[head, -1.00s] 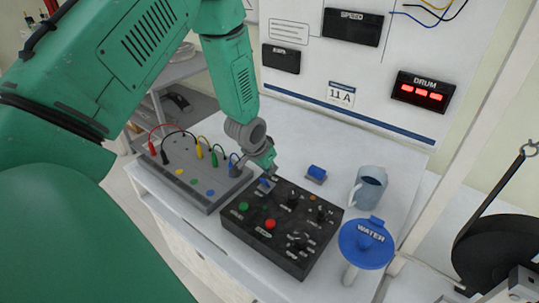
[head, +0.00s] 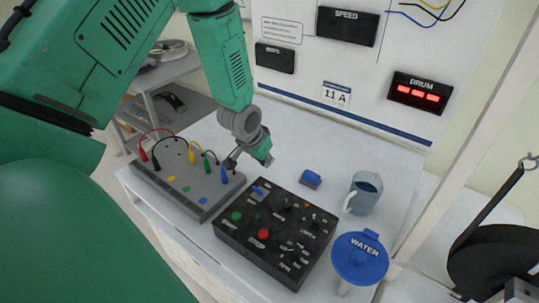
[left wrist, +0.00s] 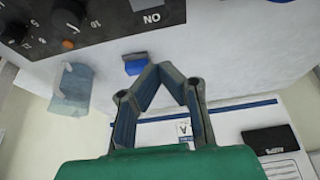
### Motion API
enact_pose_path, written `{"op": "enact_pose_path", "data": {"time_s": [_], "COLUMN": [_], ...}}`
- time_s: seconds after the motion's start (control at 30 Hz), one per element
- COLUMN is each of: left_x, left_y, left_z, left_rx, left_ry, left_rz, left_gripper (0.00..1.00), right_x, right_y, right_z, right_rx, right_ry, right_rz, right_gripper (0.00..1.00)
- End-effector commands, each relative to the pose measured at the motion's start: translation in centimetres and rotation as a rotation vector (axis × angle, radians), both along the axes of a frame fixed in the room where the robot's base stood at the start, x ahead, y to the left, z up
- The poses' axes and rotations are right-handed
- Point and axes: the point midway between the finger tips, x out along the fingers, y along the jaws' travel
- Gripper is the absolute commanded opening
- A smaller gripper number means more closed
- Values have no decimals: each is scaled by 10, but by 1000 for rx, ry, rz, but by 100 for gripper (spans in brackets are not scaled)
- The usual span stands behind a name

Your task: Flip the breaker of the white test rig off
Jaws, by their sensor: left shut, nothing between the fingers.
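The white test rig is a white table (head: 290,130) with an upright white board (head: 290,75). A black control box (head: 300,277) lies on the table, with a blue switch (head: 258,190) at its back left corner. I cannot tell the switch's position. My left gripper (head: 233,161) is above the table behind the box's back left corner, apart from the switch. In the left wrist view its fingertips (left wrist: 163,70) close together, empty.
A grey terminal box (head: 190,187) with coloured leads stands left of the black box. A small blue block (head: 311,178), a grey-blue mug (head: 365,193) and a blue-lidded WATER container (head: 360,260) stand to the right. A black drum (head: 490,255) is at far right.

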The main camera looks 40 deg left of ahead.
Motion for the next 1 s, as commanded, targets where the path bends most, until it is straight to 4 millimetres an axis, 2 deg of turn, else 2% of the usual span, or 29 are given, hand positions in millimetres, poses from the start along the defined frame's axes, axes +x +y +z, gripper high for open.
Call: {"op": "enact_pose_path", "data": {"time_s": [0.1,0.33,0.6,1.0], "left_x": [-19,-36,-42,-41], "left_y": [-4,-8,-5,-6], "left_z": [22,44,47,47], "left_rx": [1,5,-1,1], "left_ry": [-6,0,0,0], "left_rz": [0,0,0,-1], "left_gripper": [0,0,0,0], "right_x": [-1,-1,-1,-1], "right_y": [0,0,0,0], "right_z": [-1,-2,-2,-2], "right_rx": [0,0,0,0], "right_ry": [2,2,2,2], "right_rz": [0,0,0,0], "right_gripper": [40,40,40,40]}}
